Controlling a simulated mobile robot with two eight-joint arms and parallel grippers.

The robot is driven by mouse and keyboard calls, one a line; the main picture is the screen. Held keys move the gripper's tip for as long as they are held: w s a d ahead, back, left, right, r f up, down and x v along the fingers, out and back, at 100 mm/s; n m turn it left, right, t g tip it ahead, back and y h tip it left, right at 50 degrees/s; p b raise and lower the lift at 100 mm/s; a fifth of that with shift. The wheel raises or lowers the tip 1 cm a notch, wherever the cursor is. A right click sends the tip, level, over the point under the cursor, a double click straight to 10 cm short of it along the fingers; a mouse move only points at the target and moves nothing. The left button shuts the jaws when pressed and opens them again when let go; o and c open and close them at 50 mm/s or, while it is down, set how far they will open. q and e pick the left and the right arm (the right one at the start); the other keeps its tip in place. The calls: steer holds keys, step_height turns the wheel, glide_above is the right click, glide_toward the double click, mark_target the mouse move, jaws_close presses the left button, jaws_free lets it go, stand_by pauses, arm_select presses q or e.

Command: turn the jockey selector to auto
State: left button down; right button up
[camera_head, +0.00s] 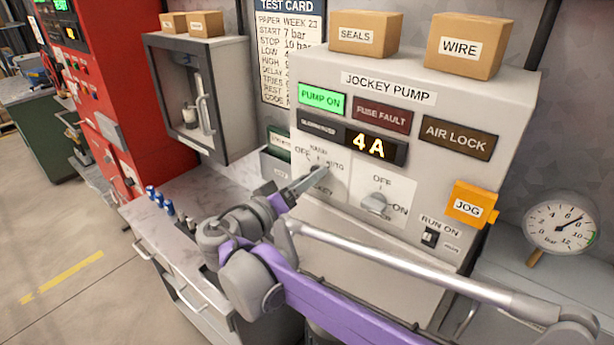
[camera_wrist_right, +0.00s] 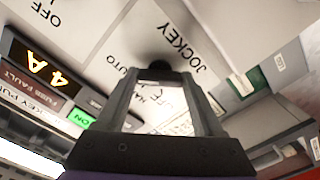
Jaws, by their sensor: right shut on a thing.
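The jockey selector (camera_wrist_right: 158,62) shows in the wrist view as a dark knob between my fingertips. Its panel in the head view carries the labels OFF, HAND and AUTO, with JOCKEY below. My right gripper (camera_head: 316,173) reaches up to this panel from the lower left and is shut on the selector. The gripper also shows in the wrist view (camera_wrist_right: 162,80). The fingers hide most of the knob, so I cannot tell which position it points to. My left gripper is not in view.
The jockey pump box (camera_head: 405,208) has a lit PUMP ON lamp (camera_head: 321,98) and a display (camera_head: 370,147) reading 4 A. Right of the selector are an OFF/ON switch (camera_head: 375,203) and an orange JOG button (camera_head: 468,204). A pressure gauge (camera_head: 561,224) stands far right.

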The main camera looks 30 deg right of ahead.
stand_by(0.4)
steer(key=o, duration=1.4)
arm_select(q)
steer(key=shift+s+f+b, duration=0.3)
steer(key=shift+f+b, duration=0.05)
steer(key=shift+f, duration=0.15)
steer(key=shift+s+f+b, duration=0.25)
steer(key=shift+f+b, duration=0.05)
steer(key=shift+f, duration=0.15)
arm_select(e)
steer(key=v, duration=1)
steer(key=shift+s+a, duration=0.15)
steer(key=shift+a, duration=0.25)
